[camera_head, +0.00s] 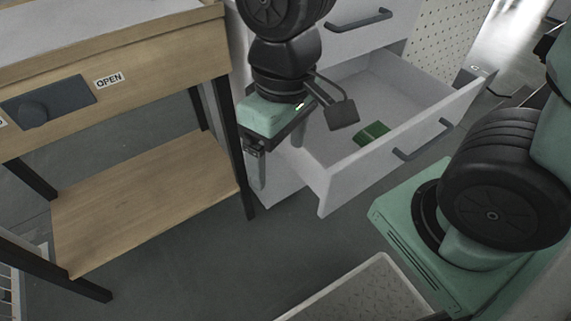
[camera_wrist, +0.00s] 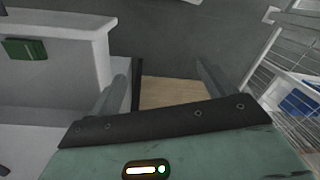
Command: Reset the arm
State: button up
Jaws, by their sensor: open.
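My gripper (camera_head: 279,163) is open in the head view, pointing down at the left side of the pulled-out white drawer. In the wrist view the two fingers of my gripper (camera_wrist: 163,72) stand wide apart with nothing between them. A small green block (camera_head: 372,133) lies inside the open drawer (camera_head: 335,186), to the right of my gripper. The block also shows at the left edge of the wrist view (camera_wrist: 24,48). My arm hangs down from the top of the head view.
A wooden table (camera_head: 150,66) with a lower shelf (camera_head: 150,205) and an "OPEN" label stands close on the left. Another drawer front (camera_head: 355,28) is above the open drawer. A wire rack (camera_wrist: 290,60) with a blue item shows at right in the wrist view.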

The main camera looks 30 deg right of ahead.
jog(key=shift+s+a+r+n, duration=0.1)
jog(key=shift+s+a+n, duration=0.1)
jog(key=shift+s+n, duration=0.35)
jog(key=shift+s+a+r+n, duration=0.1)
jog(key=shift+s+a+n, duration=0.15)
jog(key=shift+s, duration=0.45)
jog(key=shift+s+a+n, duration=0.15)
jog(key=shift+s+n, duration=0.35)
jog(key=shift+s, duration=0.1)
